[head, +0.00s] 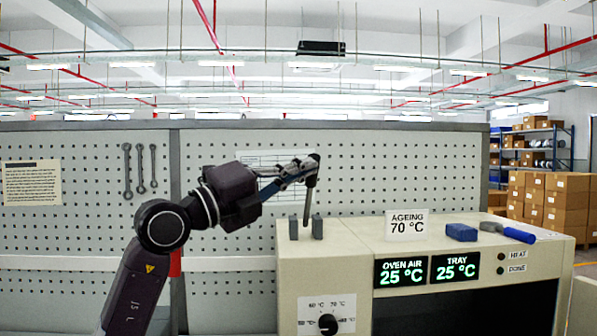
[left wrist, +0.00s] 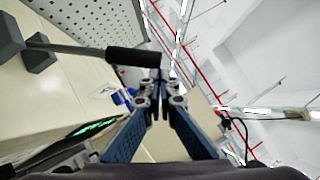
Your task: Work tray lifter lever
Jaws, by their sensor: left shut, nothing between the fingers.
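The tray lifter lever (head: 308,205) is a grey rod with a black grip. It stands nearly upright between two small grey blocks on top of the beige oven cabinet, leaning slightly right. In the left wrist view the black grip (left wrist: 137,61) lies across the picture just beyond the fingertips. My left gripper (head: 309,166) is at the height of the grip, beside its upper end. In the left wrist view the gripper (left wrist: 159,82) is shut with nothing between its blue fingers. Whether the fingertips touch the grip I cannot tell. My right gripper is not in view.
The oven cabinet (head: 335,265) carries an "AGEING 70 °C" sign (head: 407,225), a blue block (head: 460,232) and a blue-handled tool (head: 507,231). Both displays read 25 °C. A dial (head: 328,324) is on the front. A pegboard wall (head: 80,235) stands behind.

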